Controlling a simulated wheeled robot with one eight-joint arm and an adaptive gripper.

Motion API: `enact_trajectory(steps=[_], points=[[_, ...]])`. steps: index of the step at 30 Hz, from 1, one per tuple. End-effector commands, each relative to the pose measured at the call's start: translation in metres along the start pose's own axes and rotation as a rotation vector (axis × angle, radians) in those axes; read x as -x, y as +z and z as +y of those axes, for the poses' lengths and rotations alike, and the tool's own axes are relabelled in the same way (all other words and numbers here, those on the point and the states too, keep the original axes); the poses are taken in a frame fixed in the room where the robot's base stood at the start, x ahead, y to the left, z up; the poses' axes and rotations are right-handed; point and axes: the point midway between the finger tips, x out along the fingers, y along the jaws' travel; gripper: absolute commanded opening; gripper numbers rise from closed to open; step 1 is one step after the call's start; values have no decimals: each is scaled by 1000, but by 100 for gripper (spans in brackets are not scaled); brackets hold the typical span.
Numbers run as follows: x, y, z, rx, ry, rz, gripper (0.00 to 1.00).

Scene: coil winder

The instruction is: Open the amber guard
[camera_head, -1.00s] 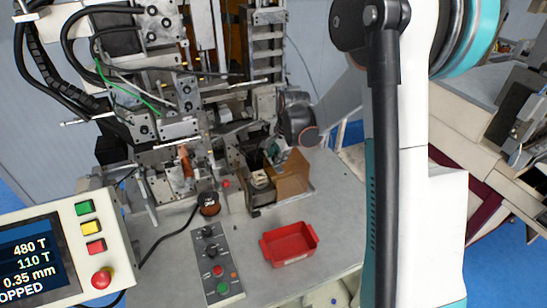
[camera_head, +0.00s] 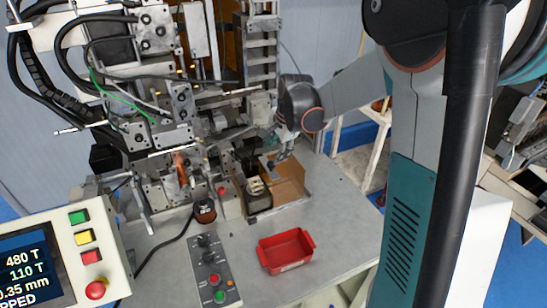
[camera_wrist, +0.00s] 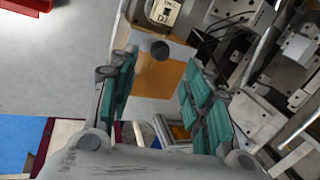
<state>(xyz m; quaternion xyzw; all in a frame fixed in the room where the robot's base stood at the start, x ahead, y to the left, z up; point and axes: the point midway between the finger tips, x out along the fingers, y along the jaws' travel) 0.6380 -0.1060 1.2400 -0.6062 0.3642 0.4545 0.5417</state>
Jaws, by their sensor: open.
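The amber guard (camera_head: 289,182) is a translucent orange-brown panel standing at the right side of a small fixture on the machine table. In the wrist view the guard (camera_wrist: 158,78) shows between my fingers, with a dark round knob (camera_wrist: 160,47) near its edge. My gripper (camera_head: 279,157) is above and behind the guard in the head view. In the wrist view its green-padded fingers (camera_wrist: 160,62) are spread wide with nothing held. I cannot tell whether a finger touches the guard.
A red tray (camera_head: 286,251) sits on the table in front of the guard. A button panel (camera_head: 213,272) and a display box (camera_head: 95,245) stand to the left. The winder's metal frame and cables (camera_head: 150,90) crowd the left. The table right of the tray is clear.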

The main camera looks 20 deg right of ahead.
Motion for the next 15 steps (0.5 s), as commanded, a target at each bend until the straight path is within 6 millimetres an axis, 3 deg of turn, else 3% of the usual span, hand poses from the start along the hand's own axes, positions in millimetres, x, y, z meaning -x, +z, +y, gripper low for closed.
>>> enact_trajectory(steps=[6,15], points=[[32,0,0,0,0,0,45],[44,0,0,1,0,0,45]])
